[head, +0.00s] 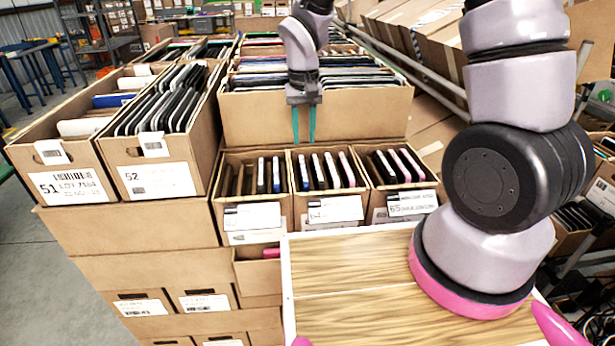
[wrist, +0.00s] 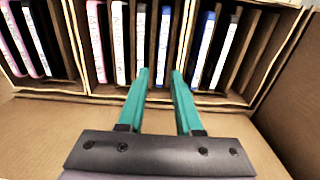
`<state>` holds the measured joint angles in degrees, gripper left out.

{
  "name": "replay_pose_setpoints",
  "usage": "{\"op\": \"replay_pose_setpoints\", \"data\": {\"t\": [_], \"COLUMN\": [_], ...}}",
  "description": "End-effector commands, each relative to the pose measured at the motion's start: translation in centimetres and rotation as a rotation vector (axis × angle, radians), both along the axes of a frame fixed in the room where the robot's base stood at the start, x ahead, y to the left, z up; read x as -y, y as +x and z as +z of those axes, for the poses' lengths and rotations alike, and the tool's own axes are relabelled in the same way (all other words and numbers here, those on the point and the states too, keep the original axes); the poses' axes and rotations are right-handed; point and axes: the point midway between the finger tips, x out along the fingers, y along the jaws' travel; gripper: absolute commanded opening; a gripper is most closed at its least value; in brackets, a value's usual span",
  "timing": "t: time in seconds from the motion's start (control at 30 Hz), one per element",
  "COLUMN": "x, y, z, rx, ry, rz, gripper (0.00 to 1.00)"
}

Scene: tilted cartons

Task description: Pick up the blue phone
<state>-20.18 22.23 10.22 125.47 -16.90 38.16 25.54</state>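In the wrist view the blue phone (wrist: 203,48) shows in the right carton, beyond and right of the fingertips. Another phone with a bluish edge (wrist: 165,35) stands in the middle carton, straight past the fingertips. My gripper (head: 304,138) points down behind the small cartons, in front of the large carton of tablets. Its two teal fingers (wrist: 160,76) are apart with nothing between them. The lower parts of the phones are hidden by the carton walls.
Small cartons 64 (head: 334,210) and 65 (head: 410,205) hold more upright phones, some pink. Large cartons 51 (head: 70,185) and 52 (head: 155,180) stand at left, a tablet carton (head: 350,116) behind.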

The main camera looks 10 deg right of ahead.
Motion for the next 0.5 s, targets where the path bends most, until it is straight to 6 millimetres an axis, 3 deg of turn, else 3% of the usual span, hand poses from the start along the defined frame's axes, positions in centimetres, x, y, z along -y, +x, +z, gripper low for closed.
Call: {"op": "replay_pose_setpoints", "data": {"t": [0.1, 0.37, 0.5], "x": [0.0, 0.0, -0.2], "y": [-0.1, -0.2, -0.6], "z": [-2.1, -4.3, -6.4], "rx": [-0.003, -0.002, -0.003], "ry": [-0.001, -0.001, -0.002], "rz": [0.000, -0.001, 0.003], "gripper": [0.34, 0.34, 0.34]}}
